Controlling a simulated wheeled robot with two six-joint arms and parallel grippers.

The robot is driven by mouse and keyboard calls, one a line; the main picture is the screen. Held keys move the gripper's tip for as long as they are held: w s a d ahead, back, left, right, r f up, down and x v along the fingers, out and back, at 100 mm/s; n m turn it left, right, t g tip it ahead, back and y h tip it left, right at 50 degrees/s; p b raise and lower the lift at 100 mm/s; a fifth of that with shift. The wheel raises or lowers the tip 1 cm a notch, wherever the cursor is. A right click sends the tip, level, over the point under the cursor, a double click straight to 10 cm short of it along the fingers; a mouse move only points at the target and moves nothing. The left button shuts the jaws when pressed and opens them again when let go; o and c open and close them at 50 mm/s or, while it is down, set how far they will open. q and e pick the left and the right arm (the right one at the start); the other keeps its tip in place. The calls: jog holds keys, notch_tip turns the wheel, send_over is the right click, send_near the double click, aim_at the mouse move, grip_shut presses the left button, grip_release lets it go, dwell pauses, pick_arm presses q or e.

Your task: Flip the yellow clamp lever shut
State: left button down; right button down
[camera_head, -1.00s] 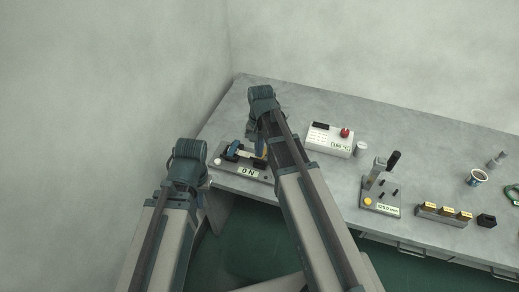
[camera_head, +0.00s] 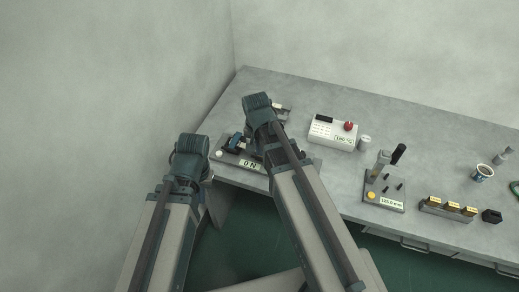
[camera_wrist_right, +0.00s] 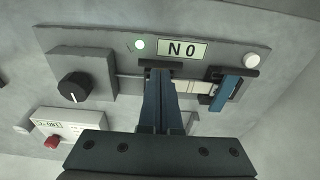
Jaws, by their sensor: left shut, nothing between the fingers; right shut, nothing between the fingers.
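The clamp fixture (camera_head: 228,160) is a grey plate with a "0 N" label (camera_head: 250,163), at the bench's left end. In the right wrist view the plate (camera_wrist_right: 225,38) carries a blue block with a black bar (camera_wrist_right: 228,86) at the right. I cannot make out the yellow lever; my right gripper may hide it. My right gripper (camera_wrist_right: 160,72) is shut and empty, its fingertips over the plate's middle just below the label; contact is unclear. In the head view its body (camera_head: 258,103) covers part of the fixture. My left gripper (camera_head: 190,148) is shut, left of the fixture.
A lever stand (camera_head: 384,185), a block rack (camera_head: 447,208) and a cup (camera_head: 482,173) are further right. A wall is left.

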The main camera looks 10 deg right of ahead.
jog(key=shift+r+p, duration=0.35)
jog(key=shift+r, duration=0.2)
jog(key=shift+w+d+r+p, duration=0.2)
jog(key=shift+w+r+p, duration=0.15)
jog(key=shift+r+p, duration=0.35)
notch_tip(320, 180, up, 12)
jog(key=p, duration=1.1)
jog(key=shift+s+a+f+p, duration=0.15)
jog(key=shift+s+p, duration=0.1)
jog(key=shift+p, duration=0.15)
